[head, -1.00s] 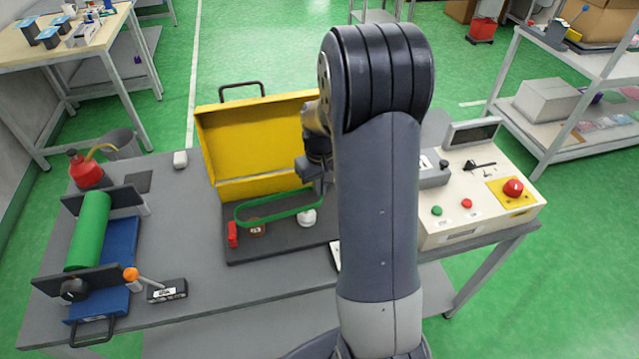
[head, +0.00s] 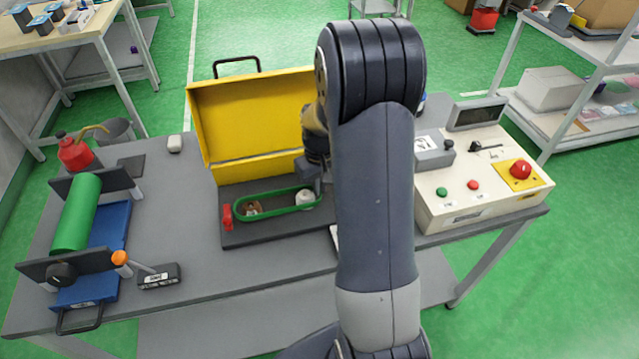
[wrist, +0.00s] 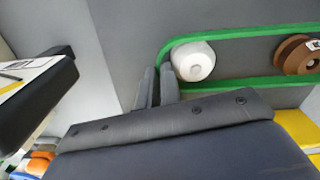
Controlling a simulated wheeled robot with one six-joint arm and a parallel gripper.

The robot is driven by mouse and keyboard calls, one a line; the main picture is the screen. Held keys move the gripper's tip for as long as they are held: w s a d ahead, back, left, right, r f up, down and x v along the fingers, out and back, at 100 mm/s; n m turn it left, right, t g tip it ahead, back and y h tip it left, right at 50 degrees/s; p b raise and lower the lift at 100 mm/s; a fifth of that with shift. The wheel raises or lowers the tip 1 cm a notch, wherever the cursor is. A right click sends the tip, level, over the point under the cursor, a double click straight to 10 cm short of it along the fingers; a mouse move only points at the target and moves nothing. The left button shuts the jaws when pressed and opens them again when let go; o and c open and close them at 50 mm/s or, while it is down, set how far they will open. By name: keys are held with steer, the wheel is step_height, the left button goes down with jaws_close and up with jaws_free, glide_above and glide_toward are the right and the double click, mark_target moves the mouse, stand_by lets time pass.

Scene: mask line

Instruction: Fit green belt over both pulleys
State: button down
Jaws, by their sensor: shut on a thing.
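The green belt (head: 262,218) is a long loop over the dark base plate (head: 262,238). In the head view it rings the brown pulley (head: 253,208) at left and the white pulley (head: 305,198) at right. The wrist view also shows the belt (wrist: 240,33) around the white pulley (wrist: 193,61) and the brown pulley (wrist: 298,55). I cannot tell whether it sits in their grooves. My gripper (wrist: 157,86) is shut on the belt's end beside the white pulley. In the head view my arm partly hides the gripper.
A raised yellow cover (head: 255,120) stands behind the plate. A red lever (head: 227,217) is at its left. A control box (head: 480,190) is right of my arm, and a green roller (head: 78,212) is at the far left.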

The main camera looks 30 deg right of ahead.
steer(key=shift+f, duration=0.45)
steer(key=c, duration=1.5)
jaws_free()
step_height(320, 180, up, 11)
steer(key=shift+f, duration=0.1)
step_height(320, 180, down, 9)
steer(key=shift+r, duration=0.2)
